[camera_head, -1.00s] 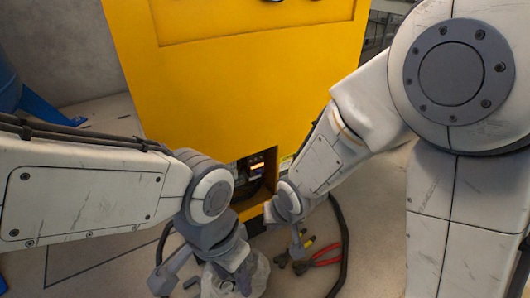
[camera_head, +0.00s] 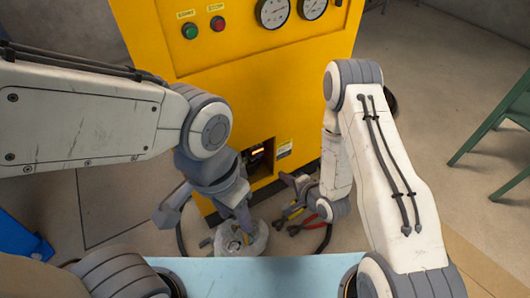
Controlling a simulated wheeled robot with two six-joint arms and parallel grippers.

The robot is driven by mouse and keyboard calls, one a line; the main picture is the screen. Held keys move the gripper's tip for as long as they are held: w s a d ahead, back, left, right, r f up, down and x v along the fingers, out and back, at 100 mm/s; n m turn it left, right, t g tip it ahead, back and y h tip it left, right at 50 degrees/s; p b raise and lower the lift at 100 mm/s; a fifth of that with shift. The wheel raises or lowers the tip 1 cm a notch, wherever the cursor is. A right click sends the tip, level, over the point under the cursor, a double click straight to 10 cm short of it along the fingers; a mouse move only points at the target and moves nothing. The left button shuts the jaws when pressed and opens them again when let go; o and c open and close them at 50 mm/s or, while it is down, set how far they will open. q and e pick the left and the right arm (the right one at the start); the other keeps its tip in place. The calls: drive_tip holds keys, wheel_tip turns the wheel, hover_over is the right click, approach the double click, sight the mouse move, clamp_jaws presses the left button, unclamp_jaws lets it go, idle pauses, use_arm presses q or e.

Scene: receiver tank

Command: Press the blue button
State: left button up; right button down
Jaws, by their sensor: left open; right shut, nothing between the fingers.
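A yellow cabinet (camera_head: 255,90) stands ahead. Its upper face carries a green button (camera_head: 190,31) on the left and a red button (camera_head: 217,23) beside it, each under a small label. I see no blue button in this view. A low opening (camera_head: 258,160) in the cabinet holds dark parts and a small orange glow. My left gripper (camera_head: 208,224) is open, pointing down in front of the cabinet's lower left. My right gripper (camera_head: 288,181) is shut and empty, near the cabinet's lower right, to the right of the opening. Neither gripper appears to touch a button.
Two gauges (camera_head: 273,12) sit right of the buttons. Red-handled pliers (camera_head: 308,222), a dark hose and a clear crumpled thing (camera_head: 243,240) lie on the floor below my grippers. A green metal frame (camera_head: 495,115) stands at right. A blue object (camera_head: 20,238) is at the left edge.

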drive_tip(key=shift+s+r, duration=0.1)
idle(0.3)
drive_tip(key=b, duration=0.6)
approach(260, 157)
drive_tip(key=f+x, duration=0.1)
drive_tip(key=x, duration=0.5)
drive_tip(key=shift+r, duration=0.3)
